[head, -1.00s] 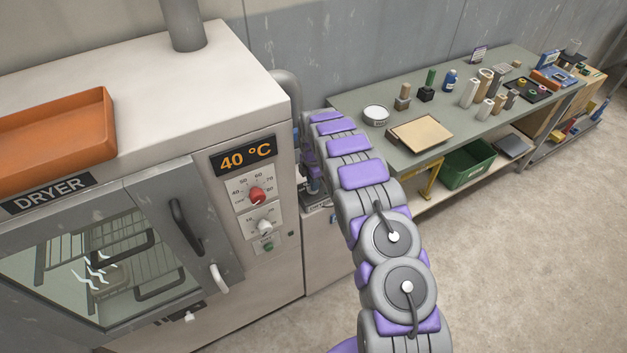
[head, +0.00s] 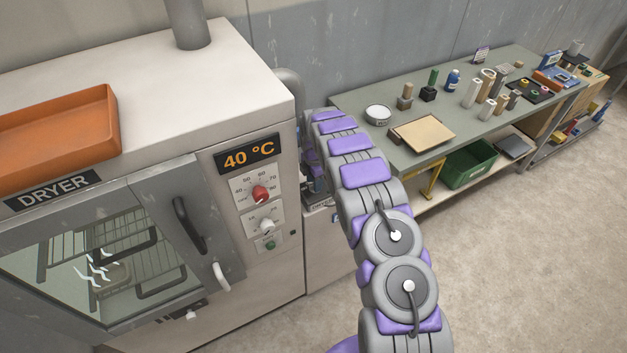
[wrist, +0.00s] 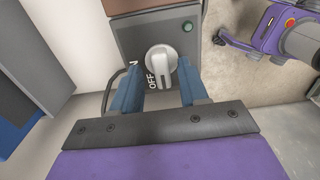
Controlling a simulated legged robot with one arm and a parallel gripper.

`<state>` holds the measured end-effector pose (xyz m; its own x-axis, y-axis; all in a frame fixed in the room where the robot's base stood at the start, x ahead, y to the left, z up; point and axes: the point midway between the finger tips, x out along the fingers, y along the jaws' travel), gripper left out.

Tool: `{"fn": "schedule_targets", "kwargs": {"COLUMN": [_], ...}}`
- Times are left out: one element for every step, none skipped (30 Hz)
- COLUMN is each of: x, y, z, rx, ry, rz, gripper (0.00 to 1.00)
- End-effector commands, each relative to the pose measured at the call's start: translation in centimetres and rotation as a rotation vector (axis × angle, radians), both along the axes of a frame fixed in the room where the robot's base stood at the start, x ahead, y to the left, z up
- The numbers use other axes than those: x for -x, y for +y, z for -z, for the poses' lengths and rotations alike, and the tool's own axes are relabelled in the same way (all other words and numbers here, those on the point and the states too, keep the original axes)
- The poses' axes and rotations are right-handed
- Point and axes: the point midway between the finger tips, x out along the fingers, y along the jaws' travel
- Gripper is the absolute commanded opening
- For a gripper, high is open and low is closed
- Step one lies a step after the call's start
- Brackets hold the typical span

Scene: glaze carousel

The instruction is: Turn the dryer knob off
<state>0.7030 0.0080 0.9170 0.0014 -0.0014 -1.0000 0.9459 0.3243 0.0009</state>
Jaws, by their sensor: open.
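The dryer (head: 225,60) stands at the left in the head view, its display reading 40 °C. Its panel carries a red knob (head: 260,194) with a scale and a white knob (head: 266,226) below. In the wrist view, a pale ridged knob (wrist: 161,65) sits on a dark grey box, with "OFF" printed at its lower left and part of another label above that. I cannot tell if this knob belongs to the dryer. My gripper (wrist: 160,80) is open, with its blue fingers on either side of this knob; contact is unclear. In the head view the gripper is hidden beyond the dryer's right side.
A green lamp (wrist: 187,27) sits right of the pale knob. A workbench (head: 480,100) with bottles and tubes is at the right, with a green crate (head: 468,165) below. The floor in front is clear.

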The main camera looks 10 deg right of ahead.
Motion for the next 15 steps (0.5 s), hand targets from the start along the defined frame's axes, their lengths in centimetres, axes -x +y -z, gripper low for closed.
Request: {"fn": "schedule_targets", "kwargs": {"x": [0.0, 0.0, 0.0, 0.0, 0.0, 0.0, 0.0, 0.0, 0.0, -0.1, -0.1, -0.1, -0.1, -0.1, -0.1], "y": [0.0, 0.0, -0.1, -0.1, -0.1, 0.0, 0.0, 0.0, 0.0, 0.0, 0.0, 0.0, 0.1, 0.1, 0.1], "z": [-0.1, -0.2, -0.4, -0.7, -1.0, -1.6, -2.1, -2.6, -3.5, -4.1, -4.8, -5.7, -6.3, -7.0, -7.9], "rx": [0.000, 0.000, 0.000, 0.000, 0.000, 0.001, 0.001, 0.001, 0.001, 0.001, 0.001, 0.001, 0.001, 0.001, 0.001], "ry": [0.000, 0.000, 0.000, 0.000, 0.001, 0.000, 0.000, -0.001, -0.003, -0.003, -0.004, -0.004, -0.004, -0.003, -0.003], "rz": [0.000, 0.001, 0.001, 0.001, 0.001, 0.001, 0.001, 0.001, 0.001, 0.001, 0.001, 0.001, 0.001, 0.000, 0.000], "gripper": [0.44, 0.44, 0.44, 0.44, 0.44, 0.44, 0.44, 0.44, 0.44, 0.44, 0.44, 0.44, 0.44, 0.44, 0.44]}}
